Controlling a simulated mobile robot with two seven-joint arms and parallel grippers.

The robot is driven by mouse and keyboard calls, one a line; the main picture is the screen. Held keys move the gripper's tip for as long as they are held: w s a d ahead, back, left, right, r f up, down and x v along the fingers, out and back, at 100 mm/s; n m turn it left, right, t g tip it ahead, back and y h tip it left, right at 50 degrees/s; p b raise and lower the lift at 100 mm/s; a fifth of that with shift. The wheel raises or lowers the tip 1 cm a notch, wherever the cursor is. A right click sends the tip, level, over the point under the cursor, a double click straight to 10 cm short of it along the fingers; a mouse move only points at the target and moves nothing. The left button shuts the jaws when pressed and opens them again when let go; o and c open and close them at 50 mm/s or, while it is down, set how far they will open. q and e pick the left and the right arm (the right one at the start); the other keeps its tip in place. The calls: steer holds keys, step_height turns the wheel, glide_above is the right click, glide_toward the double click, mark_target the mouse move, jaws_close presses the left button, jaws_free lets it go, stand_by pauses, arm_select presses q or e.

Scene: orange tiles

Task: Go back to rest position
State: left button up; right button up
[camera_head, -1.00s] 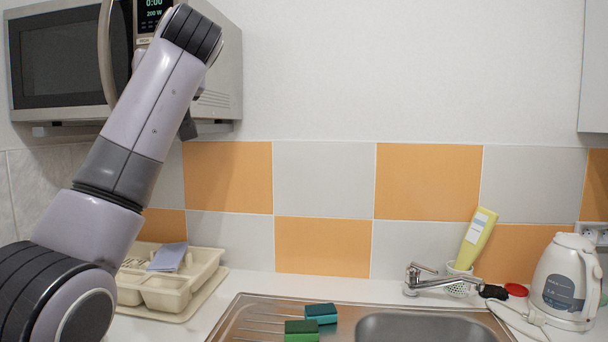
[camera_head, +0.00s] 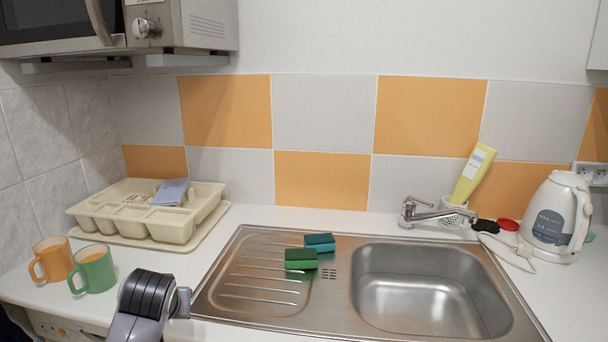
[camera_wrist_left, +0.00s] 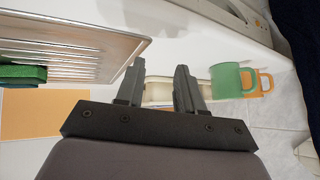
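My left arm (camera_head: 145,302) shows at the bottom left of the head view, low in front of the counter. Its gripper is not clearly seen there. In the left wrist view my left gripper (camera_wrist_left: 159,65) has its two fingers apart with nothing held between them. That view is turned over, with the sink's drainboard (camera_wrist_left: 75,45) at left and a green mug (camera_wrist_left: 230,80) to the right of the fingers, apart from them. My right gripper is in neither view.
An orange mug (camera_head: 54,258) and the green mug stand on the counter left of my arm. A cream cutlery tray (camera_head: 172,230) lies behind. Two sponges (camera_head: 301,259) rest on the drainboard beside the sink basin (camera_head: 425,290). A microwave (camera_head: 205,30) hangs above; a kettle (camera_head: 555,217) stands right.

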arm_select(q)
steer(key=s+f+m+g+h, duration=0.2)
steer(key=s+f, duration=0.9)
steer(key=s, duration=0.5)
steer(key=s+d+f+m+g+h, duration=0.2)
steer(key=s, duration=1.5)
steer(key=w+d+f+t+h, duration=0.1)
steer(key=w+d+f+t, duration=0.2)
steer(key=w+f+t, duration=0.3)
step_height(320, 180, down, 3)
steer(key=shift+w+d+f+h, duration=0.15)
steer(key=shift+w+f+h, duration=0.05)
steer(key=shift+w+h, duration=0.1)
